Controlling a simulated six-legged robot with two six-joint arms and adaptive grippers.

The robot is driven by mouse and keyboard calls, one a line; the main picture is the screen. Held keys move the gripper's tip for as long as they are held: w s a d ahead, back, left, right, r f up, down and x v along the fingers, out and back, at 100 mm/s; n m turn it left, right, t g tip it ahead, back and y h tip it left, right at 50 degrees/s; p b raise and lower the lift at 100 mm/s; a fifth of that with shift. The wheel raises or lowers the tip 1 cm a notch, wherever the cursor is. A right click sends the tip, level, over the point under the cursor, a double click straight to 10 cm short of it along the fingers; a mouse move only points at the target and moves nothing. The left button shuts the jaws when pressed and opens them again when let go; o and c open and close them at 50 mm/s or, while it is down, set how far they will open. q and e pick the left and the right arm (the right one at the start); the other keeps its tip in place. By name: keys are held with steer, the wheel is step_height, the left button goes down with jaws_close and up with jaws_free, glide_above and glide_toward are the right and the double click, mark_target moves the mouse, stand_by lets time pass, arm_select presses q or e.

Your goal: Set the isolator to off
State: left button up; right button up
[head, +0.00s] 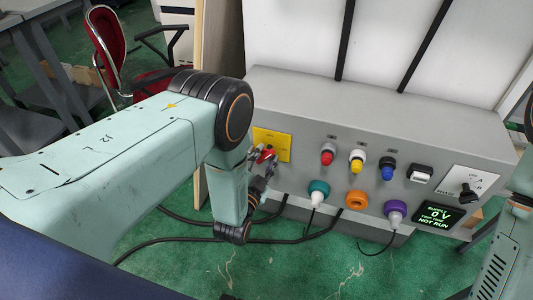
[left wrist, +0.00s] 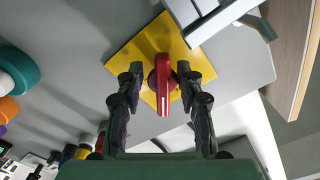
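The isolator is a red handle (left wrist: 163,82) on a yellow plate (left wrist: 125,60), fixed to the grey panel. In the left wrist view the handle lies between the two fingers of my left gripper (left wrist: 160,75). The gripper is open, with a finger on each side of the handle and a small gap on both sides. In the head view the yellow plate (head: 272,144) is at the panel's left end, and my left arm and gripper (head: 262,168) partly hide the red handle. My right gripper is out of view.
The grey panel (head: 400,125) carries red, yellow and blue buttons, a black rotary knob (head: 467,192) and teal, orange and purple connectors. A display (head: 438,216) reads 0 V and NOT RUN. Black cables lie on the green floor below. A red chair (head: 108,40) stands behind my left arm.

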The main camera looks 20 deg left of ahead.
arm_select(q)
steer(key=shift+a+r, duration=0.1)
steer(key=shift+s+r, duration=0.2)
steer(key=shift+s, duration=0.1)
steer(key=shift+w+f, duration=0.2)
steer(key=shift+w, duration=0.05)
steer(key=c, duration=0.4)
jaws_close()
steer(key=shift+n, duration=0.3)
steer(key=n, duration=0.3)
steer(key=shift+s+p, duration=0.1)
steer(key=shift+p, duration=0.25)
steer(key=shift+d+f+n, duration=0.1)
steer(key=shift+d+n, duration=0.1)
steer(key=shift+n, duration=1.6)
